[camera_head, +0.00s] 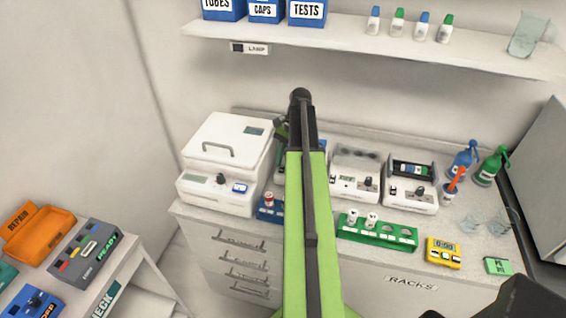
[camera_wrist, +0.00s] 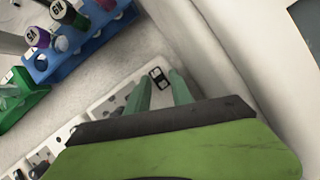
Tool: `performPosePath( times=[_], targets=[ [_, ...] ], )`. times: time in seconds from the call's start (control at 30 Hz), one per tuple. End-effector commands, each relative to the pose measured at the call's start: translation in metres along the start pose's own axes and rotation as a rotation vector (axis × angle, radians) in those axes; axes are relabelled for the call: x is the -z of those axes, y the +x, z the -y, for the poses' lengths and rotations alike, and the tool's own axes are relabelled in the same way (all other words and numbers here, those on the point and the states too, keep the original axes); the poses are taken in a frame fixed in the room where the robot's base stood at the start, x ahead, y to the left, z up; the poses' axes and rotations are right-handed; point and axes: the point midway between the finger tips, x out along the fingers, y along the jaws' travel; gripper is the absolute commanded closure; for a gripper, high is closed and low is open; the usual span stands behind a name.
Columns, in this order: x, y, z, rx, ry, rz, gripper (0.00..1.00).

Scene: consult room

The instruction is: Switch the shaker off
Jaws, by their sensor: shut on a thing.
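In the wrist view, the two pale green fingers of my gripper (camera_wrist: 161,82) reach down to a small black rocker switch (camera_wrist: 158,76) on a white panel. The fingertips lie on either side of the switch, with a narrow gap between them. The panel belongs to a white bench device (camera_wrist: 105,107), which I take to be the shaker. In the head view my arm hides most of this device, beside the lidded white machine. The fingertips are hidden there too. I cannot read the switch's position.
The lidded white machine (camera_head: 223,160) stands close on the left. A blue tube rack (camera_wrist: 88,47) and a green rack (camera_head: 377,233) stand in front. Two more white devices (camera_head: 355,187) (camera_head: 409,198) stand to the right, then bottles (camera_head: 487,172). A shelf (camera_head: 370,47) runs above.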

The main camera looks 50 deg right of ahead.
Motion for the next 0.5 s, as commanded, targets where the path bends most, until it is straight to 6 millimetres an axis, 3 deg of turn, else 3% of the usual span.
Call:
performPosePath(
  times=[0.5],
  targets=[
    [-0.0082, 0.0015, -0.0028, 0.074, -0.03, -0.191, 1.0]
  ],
)
